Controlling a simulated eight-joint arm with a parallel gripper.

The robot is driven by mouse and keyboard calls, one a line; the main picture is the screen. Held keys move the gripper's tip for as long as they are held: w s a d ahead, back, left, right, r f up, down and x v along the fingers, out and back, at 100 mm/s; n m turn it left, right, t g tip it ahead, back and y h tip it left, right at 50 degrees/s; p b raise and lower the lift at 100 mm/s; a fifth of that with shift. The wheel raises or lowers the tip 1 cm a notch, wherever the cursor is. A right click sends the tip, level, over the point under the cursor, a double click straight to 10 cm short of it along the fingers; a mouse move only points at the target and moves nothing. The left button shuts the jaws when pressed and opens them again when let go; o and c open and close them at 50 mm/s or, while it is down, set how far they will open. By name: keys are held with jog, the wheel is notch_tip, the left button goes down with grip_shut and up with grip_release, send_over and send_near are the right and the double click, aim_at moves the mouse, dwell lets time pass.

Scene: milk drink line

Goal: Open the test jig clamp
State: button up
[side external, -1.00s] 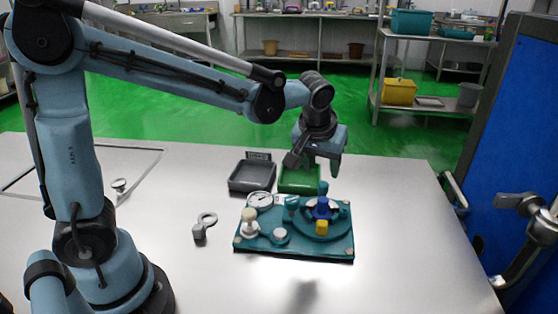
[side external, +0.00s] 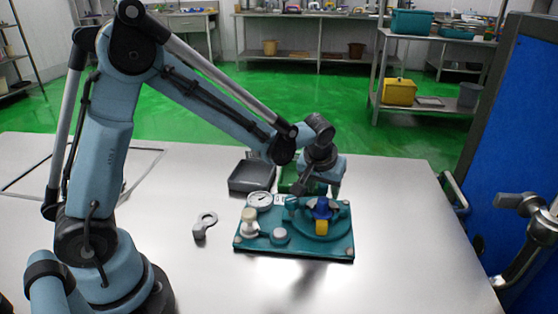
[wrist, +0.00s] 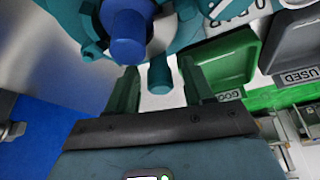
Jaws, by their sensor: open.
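The test jig is a teal plate (side external: 262,245) on the steel table, with a round teal fixture at its right. A blue knob (side external: 323,207) stands on the fixture above a yellow part (side external: 322,227); the blue knob shows in the wrist view (wrist: 127,38). My gripper (side external: 331,190) is low over the back of the fixture, pointing down. In the wrist view my gripper (wrist: 160,80) is open, with a teal upright handle (wrist: 160,76) between its fingers. I see gaps on both sides of the handle. The side view largely hides the handle, and I cannot tell the clamp's state.
A grey tray (side external: 252,177) and a green tray (side external: 286,186) stand behind the jig. The jig also carries a gauge (side external: 260,201) and a cream knob (side external: 249,221). A grey ring-ended tool (side external: 204,227) lies left of it. The table's front right is clear.

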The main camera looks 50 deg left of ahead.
grip_shut()
jog(key=shift+w, duration=0.1)
dwell(0.3)
jog(key=w+m, duration=0.1)
jog(key=w+m+h, duration=0.1)
jog(key=m, duration=0.1)
jog(key=shift+d+m+t, duration=0.1)
jog(key=shift+m+t, duration=0.2)
jog(key=m, duration=0.1)
jog(key=w+m+h, duration=0.1)
jog(key=shift+w+d+m, duration=0.3)
jog(key=shift+d+m, duration=0.05)
jog(key=shift+m, duration=0.05)
jog(key=m, duration=0.1)
jog(key=w+d+m+h, duration=0.1)
jog(key=shift+w+m, duration=0.2)
jog(key=shift+m, duration=0.1)
jog(key=m, duration=0.1)
jog(key=w+d+m+h, duration=0.1)
jog(key=shift+d+m, duration=0.15)
jog(key=shift+m, duration=0.25)
jog(key=shift+w+d+m+g+h, duration=0.25)
jog(key=shift+d+m+g+h, duration=0.3)
jog(key=shift+m, duration=0.6)
jog(key=shift+w+d+m+g+h, duration=0.25)
jog(key=shift+d+m+g, duration=0.2)
jog(key=shift+d+m, duration=0.5)
jog(key=shift+a+m, duration=0.15)
jog(key=shift+m, duration=0.15)
